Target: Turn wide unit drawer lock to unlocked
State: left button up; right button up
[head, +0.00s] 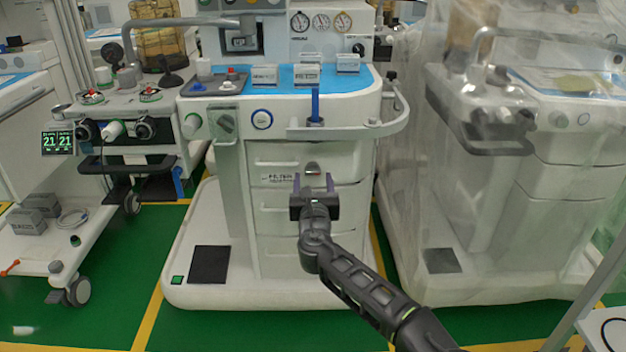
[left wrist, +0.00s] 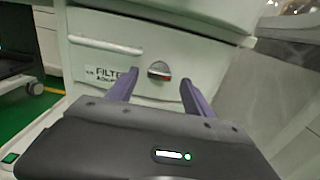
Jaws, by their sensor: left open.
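The wide unit (head: 190,262) is the white cart in the middle of the head view, with a stack of drawers in its front. Its lock (head: 312,167) is a small silver-grey piece on the upper drawer front, beside a printed label. In the left wrist view the lock (left wrist: 159,69) shows a rounded metal face with a dark reddish lower edge; its setting is too small to tell. My left gripper (head: 313,181) is open and empty, pointing at the drawer front just below the lock. In the left wrist view its purple fingers (left wrist: 160,80) stand either side of the lock, apparently short of it.
A blue-topped work surface (head: 335,82) with a curved rail (head: 395,118) overhangs the drawers. A plastic-covered cart (head: 570,200) stands close on the right. Another cart (head: 130,160) with a monitor stands at left. Green floor (head: 110,260) shows between them.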

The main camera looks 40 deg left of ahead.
aim_at(313, 171)
pick_arm(q)
jog(key=shift+x, duration=1.2)
grip_shut()
